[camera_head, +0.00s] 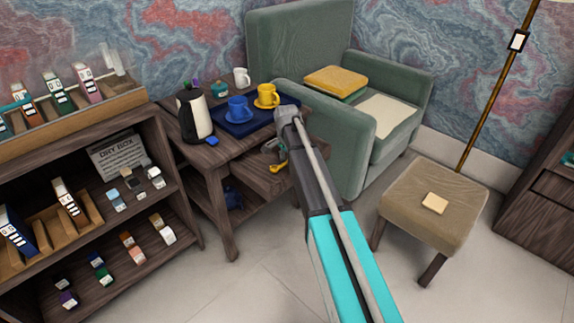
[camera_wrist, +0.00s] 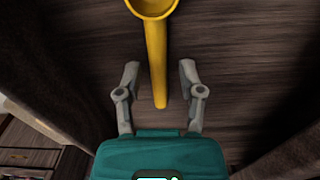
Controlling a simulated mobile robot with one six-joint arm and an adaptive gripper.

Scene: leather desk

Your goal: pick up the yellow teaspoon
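The yellow teaspoon (camera_wrist: 156,58) lies on a dark wooden surface in the wrist view, its bowl at the top edge and its handle pointing down toward my gripper. My gripper (camera_wrist: 158,72) is open, with one finger on each side of the handle and clear gaps to both. In the head view the teaspoon (camera_head: 279,167) shows small at the lower drawer or shelf of the side table. My gripper (camera_head: 270,150) is beside it there, partly hidden by my arm.
A blue tray (camera_head: 236,128) on the side table (camera_head: 187,149) above holds a blue cup (camera_head: 238,108) and a yellow cup (camera_head: 267,96). A kettle (camera_head: 197,114) stands left of it. A green armchair (camera_head: 345,148) is close on the right. Dark wooden sides flank the gripper in the wrist view.

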